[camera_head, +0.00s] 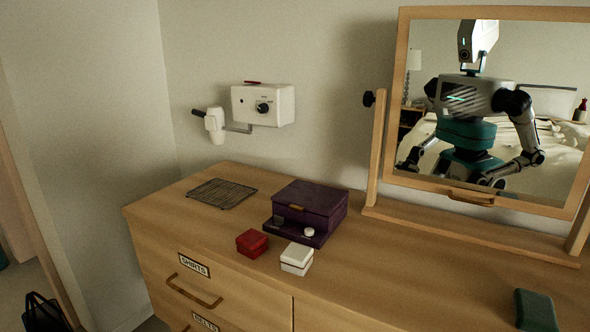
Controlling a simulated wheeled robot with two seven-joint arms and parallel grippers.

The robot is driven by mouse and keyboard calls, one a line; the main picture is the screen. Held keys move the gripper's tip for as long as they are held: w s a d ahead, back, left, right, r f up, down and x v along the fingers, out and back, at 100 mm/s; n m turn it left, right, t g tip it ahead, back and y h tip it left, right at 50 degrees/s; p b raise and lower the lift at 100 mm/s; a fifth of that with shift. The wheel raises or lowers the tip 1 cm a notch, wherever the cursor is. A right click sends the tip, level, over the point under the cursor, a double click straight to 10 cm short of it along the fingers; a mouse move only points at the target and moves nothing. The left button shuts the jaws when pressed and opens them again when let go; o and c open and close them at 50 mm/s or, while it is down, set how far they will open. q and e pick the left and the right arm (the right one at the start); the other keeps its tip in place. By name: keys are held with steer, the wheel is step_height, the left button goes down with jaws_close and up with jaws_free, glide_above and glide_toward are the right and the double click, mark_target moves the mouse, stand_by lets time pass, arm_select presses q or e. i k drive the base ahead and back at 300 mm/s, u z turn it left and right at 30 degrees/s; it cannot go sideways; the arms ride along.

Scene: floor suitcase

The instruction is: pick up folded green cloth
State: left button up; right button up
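A dark green, rounded rectangular item (536,310) lies on the dresser top at the lower right, cut off by the bottom edge of the view. It may be the folded green cloth, but its folds cannot be made out. Neither of my grippers shows directly. My body and arms appear only as a reflection in the mirror (425,62), too small to tell how the grippers stand.
The wooden dresser (420,280) holds a purple box (312,203), a red box (252,243), a white box (297,259) and a dark wire rack (221,193). A white wall device (263,105) hangs behind. A black bag (42,312) is at lower left. The dresser's front right is mostly clear.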

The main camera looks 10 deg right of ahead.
mark_target(533, 312)
steer(key=z, duration=1.7)
